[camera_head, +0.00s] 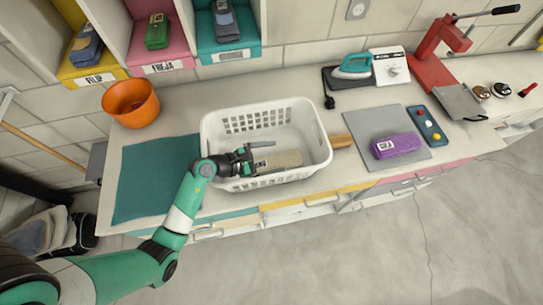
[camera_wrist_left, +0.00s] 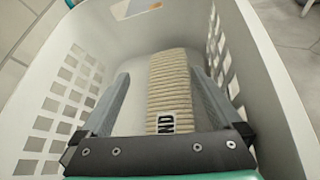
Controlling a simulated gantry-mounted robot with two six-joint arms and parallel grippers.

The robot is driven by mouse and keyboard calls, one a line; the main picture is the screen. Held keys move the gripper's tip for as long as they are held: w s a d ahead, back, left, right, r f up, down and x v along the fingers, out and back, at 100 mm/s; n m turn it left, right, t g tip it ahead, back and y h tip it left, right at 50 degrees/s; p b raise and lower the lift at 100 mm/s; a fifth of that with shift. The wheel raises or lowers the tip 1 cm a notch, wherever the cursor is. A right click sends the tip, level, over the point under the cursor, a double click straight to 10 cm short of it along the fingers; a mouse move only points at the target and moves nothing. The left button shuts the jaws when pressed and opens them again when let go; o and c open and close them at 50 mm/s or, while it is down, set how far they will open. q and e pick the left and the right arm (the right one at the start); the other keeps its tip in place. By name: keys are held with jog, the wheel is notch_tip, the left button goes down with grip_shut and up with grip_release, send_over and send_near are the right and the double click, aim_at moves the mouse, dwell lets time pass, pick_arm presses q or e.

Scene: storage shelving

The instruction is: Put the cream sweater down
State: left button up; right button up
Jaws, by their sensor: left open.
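The cream sweater (camera_head: 280,160) is a ribbed, folded bundle lying inside the white laundry basket (camera_head: 318,128). My left gripper (camera_head: 256,155) reaches into the basket over its near left part. In the left wrist view, the sweater (camera_wrist_left: 170,88) lies lengthwise between the two open fingers of the left gripper (camera_wrist_left: 158,76). It is closer to the right finger, with a clear gap to the left finger. My right gripper is in neither view.
An orange pot (camera_head: 131,103) and a teal mat (camera_head: 155,180) are left of the basket. A purple folded garment (camera_head: 396,146) lies on a grey mat (camera_head: 378,122) to the right, near a teal iron (camera_head: 352,66) and a red press (camera_head: 432,68). Labelled cubbies stand behind.

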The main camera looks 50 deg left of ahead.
pick_arm(q)
jog(key=shift+r, duration=0.2)
jog(key=shift+r+p, duration=0.5)
jog(key=shift+r, duration=0.05)
jog(key=v, duration=1.2)
jog(key=shift+f, duration=0.15)
